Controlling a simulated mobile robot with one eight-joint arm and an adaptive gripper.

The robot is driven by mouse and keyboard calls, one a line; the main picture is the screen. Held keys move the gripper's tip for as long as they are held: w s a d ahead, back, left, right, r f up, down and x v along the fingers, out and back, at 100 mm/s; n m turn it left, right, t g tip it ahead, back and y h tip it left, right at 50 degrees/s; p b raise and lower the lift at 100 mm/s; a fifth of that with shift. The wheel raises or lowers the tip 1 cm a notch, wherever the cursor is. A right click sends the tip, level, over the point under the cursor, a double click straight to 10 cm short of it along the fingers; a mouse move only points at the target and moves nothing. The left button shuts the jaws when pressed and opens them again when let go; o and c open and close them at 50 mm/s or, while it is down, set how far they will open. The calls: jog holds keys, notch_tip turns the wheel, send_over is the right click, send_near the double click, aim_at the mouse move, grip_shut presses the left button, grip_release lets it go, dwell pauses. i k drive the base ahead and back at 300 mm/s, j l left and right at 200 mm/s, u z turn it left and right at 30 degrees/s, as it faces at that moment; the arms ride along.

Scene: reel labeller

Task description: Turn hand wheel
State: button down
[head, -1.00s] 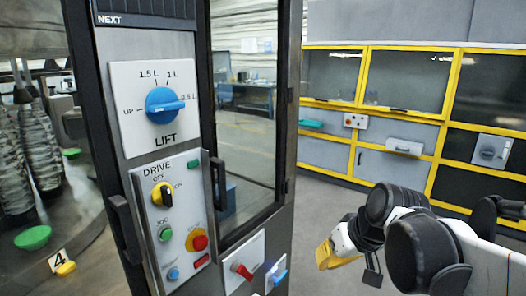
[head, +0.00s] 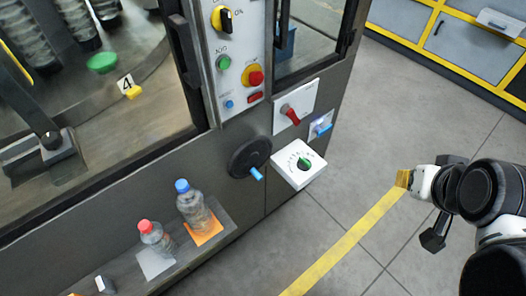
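The hand wheel (head: 249,158) is a black disc with a blue handle (head: 257,174) at its lower right. It is mounted low on the grey machine front, left of a white dial plate. My gripper (head: 403,178) is at the right of the head view, well to the right of the wheel and apart from it.
A white plate with a green knob (head: 304,161) juts out right of the wheel. A red lever (head: 290,114) and blue switch (head: 320,127) sit above. Below left, a shelf holds a blue-capped bottle (head: 195,208) and a red-capped bottle (head: 156,238). The floor (head: 350,205) between machine and gripper is clear.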

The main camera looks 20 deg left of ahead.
aim_at(247, 159)
jog(key=i+l+z, duration=0.15)
jog(key=i+z, duration=0.25)
jog(key=i+l+z, duration=0.1)
jog(key=z, duration=0.3)
jog(key=i, duration=2.25)
jog(key=i+u, duration=0.1)
jog(key=i, duration=0.4)
jog(key=i+l, duration=0.15)
jog(key=i, duration=0.35)
jog(key=i+u, duration=0.15)
jog(key=i, duration=0.35)
jog(key=i+l, duration=0.2)
jog(key=i, duration=0.3)
jog(key=i+u, duration=0.15)
jog(key=u, duration=4.7)
jog(key=i+j+z, duration=0.15)
jog(key=i+j, duration=1.65)
